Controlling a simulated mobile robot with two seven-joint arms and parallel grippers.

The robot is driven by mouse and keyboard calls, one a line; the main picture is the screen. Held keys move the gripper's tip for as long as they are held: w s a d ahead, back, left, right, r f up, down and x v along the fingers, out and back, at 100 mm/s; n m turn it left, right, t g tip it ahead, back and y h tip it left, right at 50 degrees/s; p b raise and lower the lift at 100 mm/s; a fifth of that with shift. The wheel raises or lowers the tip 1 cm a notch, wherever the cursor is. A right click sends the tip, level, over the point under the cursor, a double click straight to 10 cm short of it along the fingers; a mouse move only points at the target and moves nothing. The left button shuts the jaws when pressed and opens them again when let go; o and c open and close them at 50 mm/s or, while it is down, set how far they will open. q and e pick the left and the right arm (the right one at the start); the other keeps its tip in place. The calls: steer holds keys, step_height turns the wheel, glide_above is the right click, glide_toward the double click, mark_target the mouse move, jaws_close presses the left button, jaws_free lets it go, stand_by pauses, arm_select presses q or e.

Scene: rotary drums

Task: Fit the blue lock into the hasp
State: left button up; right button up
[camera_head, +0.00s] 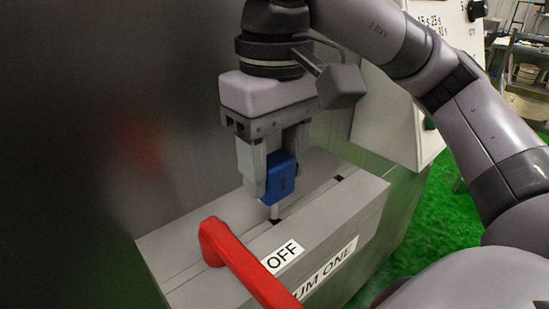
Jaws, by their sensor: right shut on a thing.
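My right gripper (270,184) comes down from above and is shut on the blue lock (281,181). The lock is upright between the fingers, partly covered by the near finger, above the top of a grey box (335,207). A thin metallic piece, perhaps the lock's shackle, shows below it and reaches close to a dark slot (276,220) in the box top. I cannot tell whether it touches or enters the slot. No hasp can be clearly made out. My left gripper is out of view.
A red lever (240,265) rises from the box beside an OFF label (283,257), close to the lock. Another dark slot (338,178) lies farther right. A grey metal wall (90,120) stands at the left, a white control panel (385,115) behind. Green floor (455,205) shows at right.

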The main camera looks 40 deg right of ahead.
mark_target(275, 192)
steer(key=shift+f+b, duration=1.65)
steer(key=shift+f, duration=0.5)
steer(key=o, duration=1.2)
steer(key=shift+r+p, duration=1.15)
steer(key=shift+r, duration=2.45)
